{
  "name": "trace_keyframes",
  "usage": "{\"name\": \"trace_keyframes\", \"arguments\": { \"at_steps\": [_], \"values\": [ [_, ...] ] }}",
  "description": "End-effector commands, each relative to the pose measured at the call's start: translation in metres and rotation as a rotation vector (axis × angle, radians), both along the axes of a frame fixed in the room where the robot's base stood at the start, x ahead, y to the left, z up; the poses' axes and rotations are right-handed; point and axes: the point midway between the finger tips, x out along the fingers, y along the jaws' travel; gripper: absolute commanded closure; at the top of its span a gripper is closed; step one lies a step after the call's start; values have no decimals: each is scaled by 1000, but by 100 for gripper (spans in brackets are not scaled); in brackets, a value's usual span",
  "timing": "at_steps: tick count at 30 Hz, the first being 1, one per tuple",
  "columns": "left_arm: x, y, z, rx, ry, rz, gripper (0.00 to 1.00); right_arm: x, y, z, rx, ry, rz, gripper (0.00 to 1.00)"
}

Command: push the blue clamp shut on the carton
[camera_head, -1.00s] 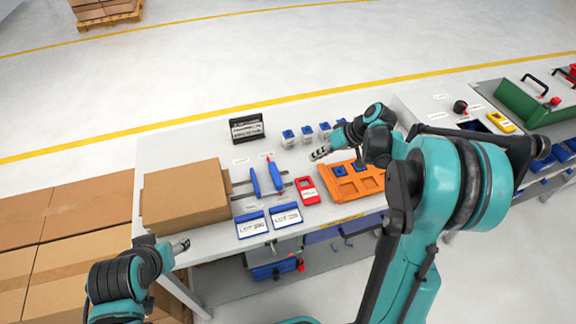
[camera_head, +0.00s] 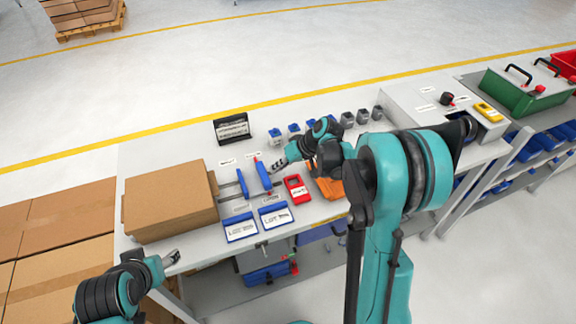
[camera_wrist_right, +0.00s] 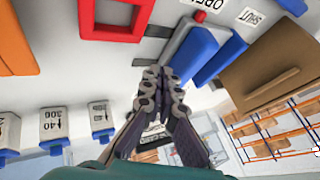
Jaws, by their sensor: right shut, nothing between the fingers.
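The brown carton (camera_head: 170,205) lies at the left end of the bench. The blue clamp has two upright blue plates, one nearer the carton (camera_head: 243,183) and one farther right (camera_head: 263,175), over dark rails. A gap shows between carton and nearer plate. In the right wrist view the clamp (camera_wrist_right: 197,52) is just beyond the fingertips, with the carton (camera_wrist_right: 268,58) behind it. My right gripper (camera_head: 278,165) is shut and empty, just right of the right plate; I cannot tell if it touches. My left gripper (camera_head: 173,257) is near the front edge; its jaws are too small to judge.
A red frame-shaped object (camera_head: 297,189) and an orange tray (camera_head: 328,187) stand right of the clamp. Two blue-edged lot cards (camera_head: 240,228) lie in front. A black sign (camera_head: 231,127) and several small blue and grey blocks (camera_head: 294,128) stand behind.

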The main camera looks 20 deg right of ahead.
Motion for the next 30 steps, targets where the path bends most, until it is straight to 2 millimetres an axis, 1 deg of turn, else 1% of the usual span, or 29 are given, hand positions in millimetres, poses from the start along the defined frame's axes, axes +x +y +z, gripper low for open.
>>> {"name": "trace_keyframes", "arguments": {
  "at_steps": [1, 4, 14, 17, 20, 24, 27, 30],
  "values": [
    [0, 0, -2, 0, 0, 0, 43, 0, 4, -1, -1, 0, 2, 100],
    [0, 0, -2, 0, 0, 0, 43, 0, 8, 0, 0, 0, 1, 100],
    [0, 0, -2, 0, 0, 0, 43, 0, 9, 1, 0, 0, 0, 100],
    [0, 0, -2, 0, 0, 0, 43, -1, 17, 1, -1, 0, 2, 100],
    [0, 0, -2, 0, 0, 0, 43, -2, 38, 1, -1, 0, 6, 100],
    [0, 0, -2, 0, 0, 0, 43, -3, 77, 0, 0, 0, 7, 100],
    [0, 0, -2, 0, 0, 0, 43, -4, 99, 0, -1, 0, 6, 100],
    [0, 0, -2, 0, 0, 0, 43, -4, 114, 0, 0, -1, 3, 100]
  ]
}}
